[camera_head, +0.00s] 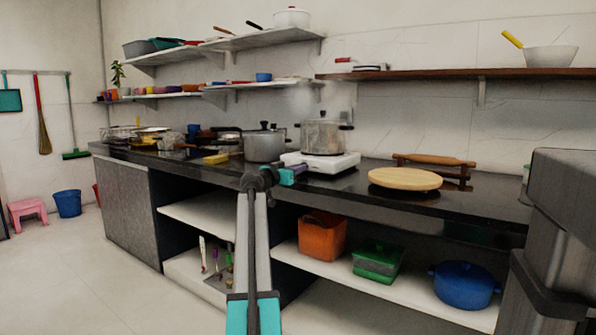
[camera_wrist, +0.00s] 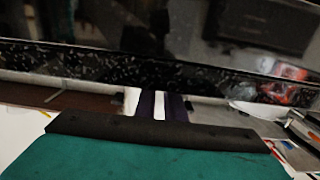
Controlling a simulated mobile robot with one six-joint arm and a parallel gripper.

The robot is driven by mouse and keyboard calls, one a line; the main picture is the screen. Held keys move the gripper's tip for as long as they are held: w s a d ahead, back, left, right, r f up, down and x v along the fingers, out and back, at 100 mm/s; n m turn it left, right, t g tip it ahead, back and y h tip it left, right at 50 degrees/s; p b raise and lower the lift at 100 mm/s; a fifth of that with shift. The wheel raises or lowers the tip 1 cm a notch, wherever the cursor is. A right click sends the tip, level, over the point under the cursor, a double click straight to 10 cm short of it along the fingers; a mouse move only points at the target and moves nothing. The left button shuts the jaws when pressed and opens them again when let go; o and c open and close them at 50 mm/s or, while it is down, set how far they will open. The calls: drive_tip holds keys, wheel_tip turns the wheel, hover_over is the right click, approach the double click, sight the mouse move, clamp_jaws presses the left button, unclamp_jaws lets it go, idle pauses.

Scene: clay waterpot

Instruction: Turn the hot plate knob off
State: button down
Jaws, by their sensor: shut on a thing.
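The white hot plate (camera_head: 345,161) stands on the black counter with a lidded steel pot (camera_head: 325,137) on it. My gripper (camera_head: 302,170) is at the front left of the hot plate, its purple tip touching or very near the front face. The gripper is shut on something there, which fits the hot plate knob. The knob itself is hidden by the fingers, so its angle cannot be told. In the wrist view, the purple fingers (camera_wrist: 161,102) point at the dark counter edge, with a pale strip between them.
A large steel pot (camera_head: 264,146) stands left of the hot plate. A round wooden board (camera_head: 405,179) and a rolling pin (camera_head: 435,159) lie to the right. Below are an orange bin (camera_head: 322,237), a green container (camera_head: 377,262) and a blue pot (camera_head: 465,284).

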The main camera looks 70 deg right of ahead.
drive_tip(key=c, duration=2.1)
unclamp_jaws()
drive_tip(key=shift+a, duration=0.1)
drive_tip(key=shift+p+v, duration=2.4)
drive_tip(key=shift+v, duration=4.45)
